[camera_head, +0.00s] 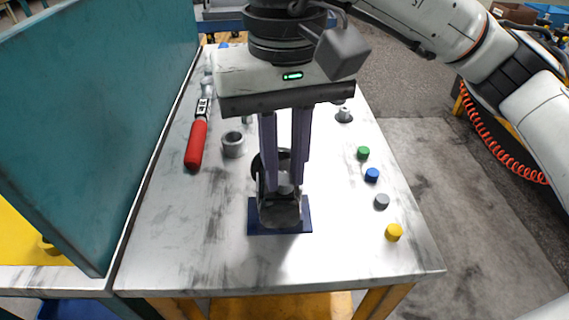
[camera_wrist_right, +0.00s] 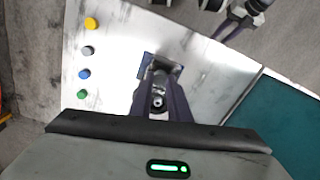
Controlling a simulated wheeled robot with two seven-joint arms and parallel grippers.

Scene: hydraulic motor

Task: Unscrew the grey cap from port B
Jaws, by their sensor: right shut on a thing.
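The dark hydraulic motor (camera_head: 280,212) stands on a blue plate (camera_head: 303,224) near the front of the table. It also shows in the right wrist view (camera_wrist_right: 160,76). My right gripper (camera_head: 284,186) points down over the motor, its two purple fingers shut on a small grey part at the motor's top. That part appears to be the grey cap (camera_wrist_right: 157,101), seen between the fingers in the right wrist view. The fingers hide much of it, and I cannot read any port label. My left gripper (camera_wrist_right: 232,24) shows only in the right wrist view, empty, with its fingers apart.
Loose green (camera_head: 363,153), blue (camera_head: 372,175), grey (camera_head: 382,201) and yellow (camera_head: 394,232) caps lie along the table's right side. A red-handled wrench (camera_head: 197,140) and a metal ring (camera_head: 233,145) lie left. A teal panel (camera_head: 100,120) walls the left edge. The front is clear.

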